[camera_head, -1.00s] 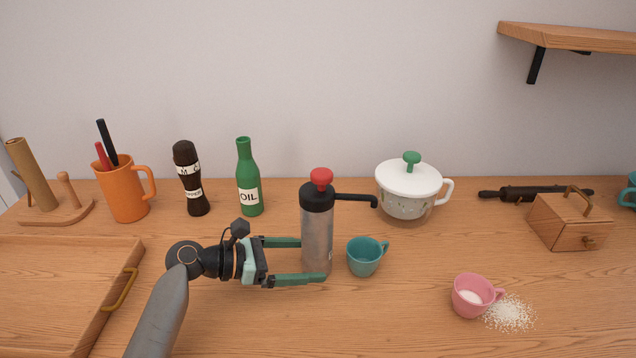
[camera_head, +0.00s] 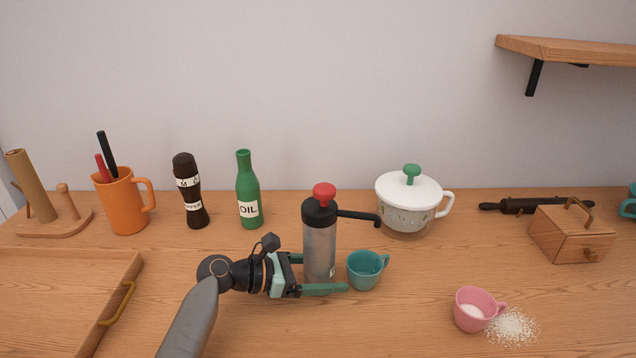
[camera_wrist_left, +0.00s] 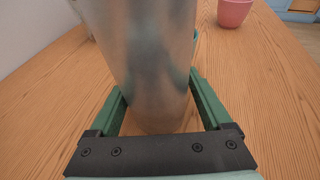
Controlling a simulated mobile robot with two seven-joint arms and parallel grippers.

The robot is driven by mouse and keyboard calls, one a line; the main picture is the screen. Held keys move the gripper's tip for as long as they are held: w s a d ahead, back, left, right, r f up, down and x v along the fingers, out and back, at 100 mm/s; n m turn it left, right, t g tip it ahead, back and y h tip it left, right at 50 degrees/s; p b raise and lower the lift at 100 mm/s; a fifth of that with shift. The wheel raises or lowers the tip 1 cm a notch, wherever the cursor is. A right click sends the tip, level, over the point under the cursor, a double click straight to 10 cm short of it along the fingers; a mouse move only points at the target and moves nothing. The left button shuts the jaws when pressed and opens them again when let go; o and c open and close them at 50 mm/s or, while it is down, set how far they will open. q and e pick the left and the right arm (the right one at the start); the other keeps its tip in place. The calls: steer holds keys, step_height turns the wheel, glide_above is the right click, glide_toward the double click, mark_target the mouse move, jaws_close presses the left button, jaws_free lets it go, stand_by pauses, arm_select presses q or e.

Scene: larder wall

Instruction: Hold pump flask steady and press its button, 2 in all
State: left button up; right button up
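The pump flask (camera_head: 320,250) stands upright on the counter, with a silver body, black collar, red button (camera_head: 324,192) and a black spout pointing right. My left gripper (camera_head: 325,275) is low at the flask, one finger on the near side and one on the far side, partly hidden behind it. In the left wrist view the flask body (camera_wrist_left: 155,60) stands between the green fingers, with wood showing beside its base; the gripper looks open. A teal cup (camera_head: 365,272) stands under the spout, just right of the flask. My right gripper is not in view.
Behind stand the oil bottle (camera_head: 248,192), pepper mill (camera_head: 190,195) and lidded white pot (camera_head: 408,205). A pink cup (camera_head: 474,311) with spilled white grains (camera_head: 512,327) is at front right. A wooden tray (camera_head: 125,285) is at left. The counter between the cups is clear.

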arm_select(q)
steer(key=shift+s, duration=0.1)
steer(key=c, duration=0.5)
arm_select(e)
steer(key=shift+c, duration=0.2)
arm_select(q)
steer(key=shift+c, duration=0.2)
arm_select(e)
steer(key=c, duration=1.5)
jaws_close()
arm_select(q)
steer(key=shift+f, duration=0.1)
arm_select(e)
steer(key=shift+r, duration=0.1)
